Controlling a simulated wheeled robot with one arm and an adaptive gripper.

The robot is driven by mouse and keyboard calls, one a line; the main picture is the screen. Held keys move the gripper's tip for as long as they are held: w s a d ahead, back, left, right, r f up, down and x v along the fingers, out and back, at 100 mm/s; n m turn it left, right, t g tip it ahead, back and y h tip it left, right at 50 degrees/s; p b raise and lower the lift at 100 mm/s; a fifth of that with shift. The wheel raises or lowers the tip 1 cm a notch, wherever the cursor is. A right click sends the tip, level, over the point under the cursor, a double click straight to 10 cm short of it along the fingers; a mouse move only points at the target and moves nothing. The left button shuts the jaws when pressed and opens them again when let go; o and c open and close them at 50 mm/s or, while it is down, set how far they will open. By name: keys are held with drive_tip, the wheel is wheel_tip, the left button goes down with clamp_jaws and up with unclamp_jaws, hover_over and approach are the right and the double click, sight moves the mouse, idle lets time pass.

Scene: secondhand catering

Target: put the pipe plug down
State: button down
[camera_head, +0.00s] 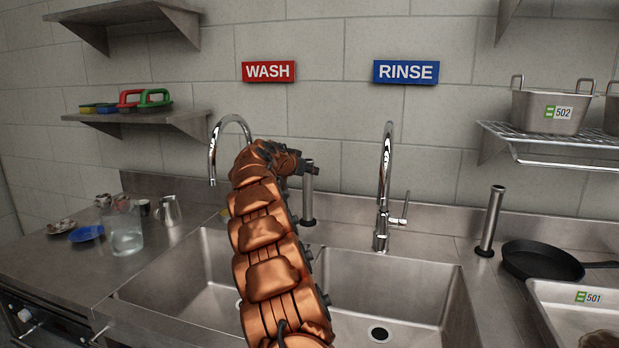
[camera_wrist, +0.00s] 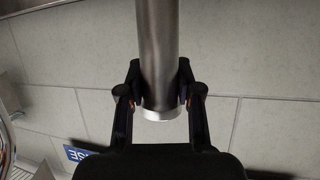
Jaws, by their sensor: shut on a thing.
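A steel pipe plug (camera_head: 308,195) with a dark foot hangs upright from my gripper (camera_head: 303,167) at the back of the sink, between the two faucets. In the wrist view my gripper (camera_wrist: 159,92) is shut on the pipe plug (camera_wrist: 158,45), one finger on each side, with its pale rim near the palm. Whether its foot touches the ledge or hangs above it, I cannot tell. A second, similar pipe (camera_head: 491,220) stands upright on the counter right of the sink. My arm hides part of the left basin and the divider.
The double sink (camera_head: 357,270) has a drain (camera_head: 379,333) in its right basin. Beside the right faucet (camera_head: 384,190) the ledge is bare. A black pan (camera_head: 540,262) and a steel tray (camera_head: 560,297) sit at right; a glass jar (camera_head: 126,232) and pitcher (camera_head: 170,211) at left.

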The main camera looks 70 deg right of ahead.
sight(308, 193)
drive_tip(key=shift+w+d+f+p, duration=0.15)
drive_tip(key=shift+d+f+p, duration=0.3)
drive_tip(key=shift+d+f, duration=0.4)
drive_tip(key=shift+w+d+f+p, duration=0.1)
drive_tip(key=shift+d+f+p, duration=0.35)
drive_tip(key=shift+f, duration=0.6)
drive_tip(key=shift+f+b, duration=0.15)
drive_tip(key=shift+b, duration=0.15)
drive_tip(key=c, duration=0.8)
unclamp_jaws()
